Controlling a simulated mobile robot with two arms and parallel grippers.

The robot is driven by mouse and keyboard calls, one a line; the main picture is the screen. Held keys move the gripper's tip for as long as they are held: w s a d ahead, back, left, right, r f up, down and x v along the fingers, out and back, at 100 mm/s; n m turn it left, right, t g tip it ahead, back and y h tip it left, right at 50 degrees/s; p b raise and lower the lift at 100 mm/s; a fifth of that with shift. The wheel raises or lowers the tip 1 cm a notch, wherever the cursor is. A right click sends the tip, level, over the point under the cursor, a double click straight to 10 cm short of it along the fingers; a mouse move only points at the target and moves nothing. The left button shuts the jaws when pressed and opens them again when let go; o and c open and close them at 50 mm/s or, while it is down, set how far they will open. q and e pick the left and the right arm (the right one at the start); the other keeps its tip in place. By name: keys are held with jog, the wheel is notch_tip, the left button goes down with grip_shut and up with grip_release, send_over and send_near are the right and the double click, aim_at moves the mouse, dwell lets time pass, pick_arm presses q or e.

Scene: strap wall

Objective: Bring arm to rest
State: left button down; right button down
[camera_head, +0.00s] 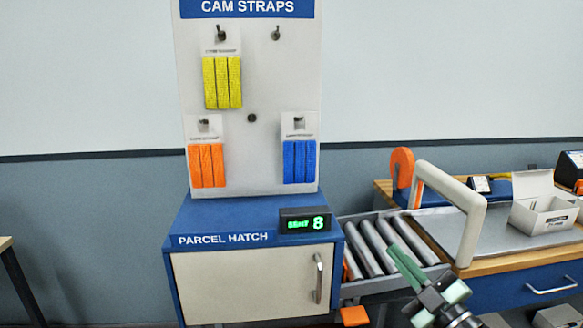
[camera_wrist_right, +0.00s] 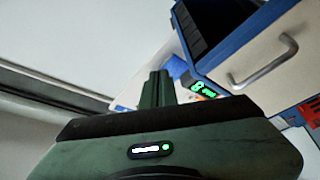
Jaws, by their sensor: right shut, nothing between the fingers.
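My right gripper (camera_head: 406,268) shows at the lower right of the head view, in front of the roller conveyor. Its green fingers are shut together with nothing between them, and they point up and to the left. In the right wrist view the shut fingers (camera_wrist_right: 157,90) rise from the dark green gripper body, with the tilted parcel hatch beyond them. My left gripper is in neither view.
A white strap board (camera_head: 262,90) holds yellow, orange and blue straps above the blue parcel hatch cabinet (camera_head: 245,285). A roller conveyor (camera_head: 385,245) and a workbench (camera_head: 490,262) with a cream arch and open carton stand at right.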

jog(key=s+d+f+m+g+h, duration=0.1)
jog(key=s+f+m+g+h, duration=0.3)
jog(key=f, duration=0.7)
jog(key=s+d+f+m+g+h, duration=0.25)
jog(key=s+f+m+h, duration=0.35)
jog(key=f, duration=0.5)
jog(key=s+a+f+m+g, duration=0.1)
jog(key=s+f+g, duration=0.2)
jog(key=s, duration=0.4)
jog(key=s+a+f+m+g+y, duration=0.1)
jog(key=s+a+f+g, duration=0.2)
jog(key=s, duration=0.5)
jog(key=s+f+m+g, duration=0.1)
jog(key=s+f+g, duration=0.25)
jog(key=s, duration=0.35)
notch_tip(320, 180, down, 27)
jog(key=s+p, duration=0.2)
jog(key=s+d+f+g+p, duration=0.1)
jog(key=s+d+f+g, duration=0.1)
jog(key=s+f, duration=1)
jog(key=s+d, duration=0.1)
jog(key=s, duration=0.3)
jog(key=shift+s+f+n, duration=0.2)
jog(key=shift+f+n, duration=0.1)
